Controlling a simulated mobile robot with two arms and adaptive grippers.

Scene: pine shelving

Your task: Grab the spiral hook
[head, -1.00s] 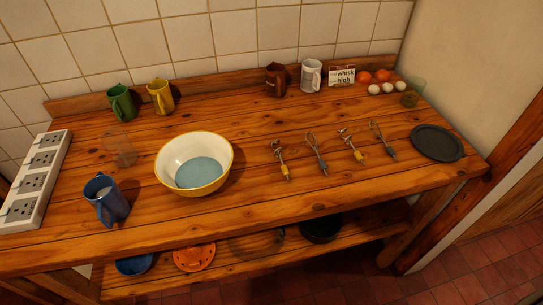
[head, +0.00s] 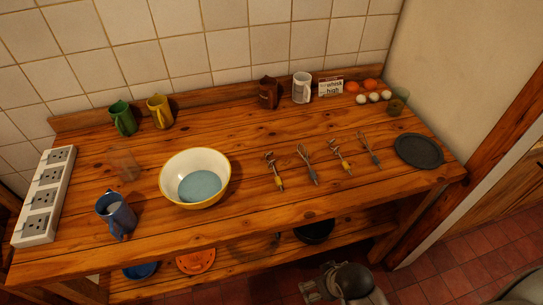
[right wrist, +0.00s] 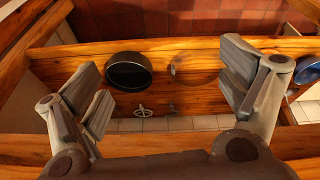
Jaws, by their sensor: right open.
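Four utensils lie in a row on the wooden worktop in the head view. Two have yellow handles and twisted metal ends: one on the left (head: 274,171) and one further right (head: 341,156). I cannot tell which of these is the spiral hook. My right gripper (head: 312,287) is below the worktop's front edge, apart from the utensils. The right wrist view shows its fingers (right wrist: 168,86) spread wide and empty. My left gripper is not in view.
A cream bowl (head: 222,166) stands left of the utensils; a dark plate (head: 419,151) lies to their right. A blue mug (head: 118,216) is at front left. The worktop's front edge (head: 260,228) lies between gripper and utensils. A black pan (right wrist: 129,72) is on the lower shelf.

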